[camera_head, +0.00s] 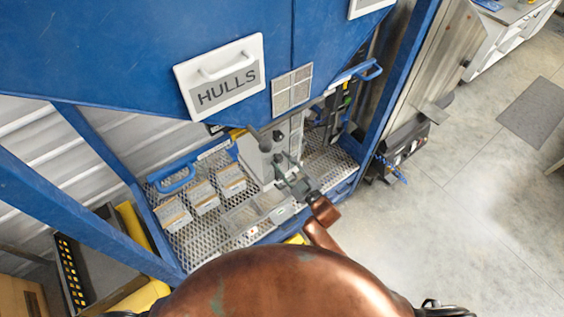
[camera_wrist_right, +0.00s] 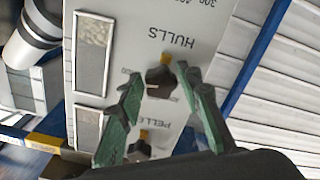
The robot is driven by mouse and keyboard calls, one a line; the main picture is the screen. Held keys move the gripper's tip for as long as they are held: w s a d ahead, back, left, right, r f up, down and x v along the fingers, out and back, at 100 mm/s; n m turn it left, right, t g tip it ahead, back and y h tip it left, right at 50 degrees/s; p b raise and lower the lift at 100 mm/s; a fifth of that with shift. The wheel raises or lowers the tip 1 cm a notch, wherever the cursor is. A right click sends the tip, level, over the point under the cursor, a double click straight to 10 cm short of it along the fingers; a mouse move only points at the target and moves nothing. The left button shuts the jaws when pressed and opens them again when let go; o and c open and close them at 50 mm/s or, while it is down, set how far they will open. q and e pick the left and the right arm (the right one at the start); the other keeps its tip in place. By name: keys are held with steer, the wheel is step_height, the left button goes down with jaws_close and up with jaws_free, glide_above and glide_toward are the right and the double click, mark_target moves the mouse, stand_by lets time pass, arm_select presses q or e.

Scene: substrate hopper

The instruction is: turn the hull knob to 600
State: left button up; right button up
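The hull knob (camera_wrist_right: 160,80) is a dark knob with a yellow-orange mark, beside the upside-down HULLS label in the right wrist view. My right gripper (camera_wrist_right: 156,74) has its two green fingers on either side of this knob. The right finger is close to it or touching, and a gap shows at the left. In the head view, my right gripper (camera_head: 282,167) is at the grey dispenser box (camera_head: 258,163) under the hopper. The knob's reading cannot be made out; part of a scale with 300 shows at the top edge. My left gripper is not in view.
A second dark knob (camera_wrist_right: 139,150) by the PELLE… label is close below, between the fingers' bases. Two windows (camera_wrist_right: 94,50) sit left of the labels. The blue hopper (camera_head: 130,50) hangs overhead. Small boxes (camera_head: 203,197) stand on the mesh shelf at left.

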steer(key=o, duration=0.3)
steer(key=shift+r, duration=0.1)
steer(key=shift+s+d, duration=0.1)
steer(key=v, duration=1.1)
steer(key=shift+s+d, duration=0.2)
steer(key=shift+s, duration=0.1)
